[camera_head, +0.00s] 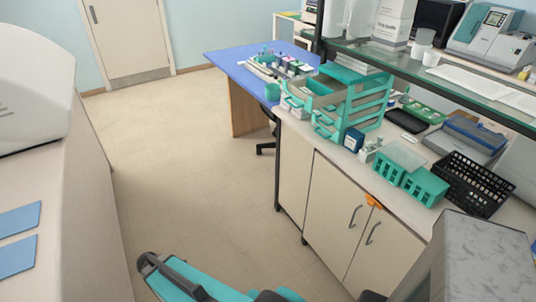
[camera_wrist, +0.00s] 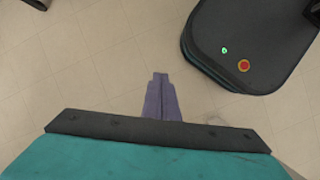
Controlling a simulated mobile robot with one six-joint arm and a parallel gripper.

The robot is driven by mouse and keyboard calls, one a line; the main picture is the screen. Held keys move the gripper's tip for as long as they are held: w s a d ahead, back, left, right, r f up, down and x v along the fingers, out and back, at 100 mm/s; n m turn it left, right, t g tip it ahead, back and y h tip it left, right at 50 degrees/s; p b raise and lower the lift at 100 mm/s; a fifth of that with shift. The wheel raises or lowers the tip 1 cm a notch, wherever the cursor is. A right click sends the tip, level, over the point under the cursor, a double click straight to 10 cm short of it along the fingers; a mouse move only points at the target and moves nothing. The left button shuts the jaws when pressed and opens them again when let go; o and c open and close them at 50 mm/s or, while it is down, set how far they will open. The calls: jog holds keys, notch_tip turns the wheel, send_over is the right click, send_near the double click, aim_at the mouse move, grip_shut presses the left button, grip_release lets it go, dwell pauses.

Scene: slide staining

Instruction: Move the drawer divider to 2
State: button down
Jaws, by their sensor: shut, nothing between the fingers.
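A teal drawer unit (camera_head: 368,97) stands on the counter at the right in the head view. Its upper drawer (camera_head: 322,101) is pulled out toward the left, and a lower drawer also sticks out. The drawer divider and any position numbers are too small to make out. My gripper (camera_wrist: 160,75) shows in the wrist view with its purple fingers together and empty, pointing down over the tiled floor. It is well away from the drawer unit. In the head view my teal arm is at the bottom, and the fingers do not show.
Teal baskets (camera_head: 424,187) and a black crate (camera_head: 473,184) stand on the counter right of the drawers. An orange item (camera_head: 374,201) is at the counter edge. A blue table (camera_head: 235,62) with small items is behind. A left counter (camera_head: 80,220) borders open floor (camera_head: 190,170).

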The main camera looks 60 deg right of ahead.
jog(key=s+a+f+m+g+y, duration=0.1)
jog(key=s+a+f+m, duration=0.1)
jog(key=s+a, duration=0.5)
jog(key=s+a+f+m+g+y+b, duration=0.1)
jog(key=s+a+f+m+y, duration=0.1)
jog(key=s+a+f, duration=0.3)
jog(key=s+a+m, duration=0.1)
jog(key=s+a, duration=0.1)
jog(key=a, duration=0.2)
jog(key=shift+s+a+f+b, duration=0.2)
jog(key=shift+s+a+b, duration=0.1)
jog(key=shift+s+a, duration=0.1)
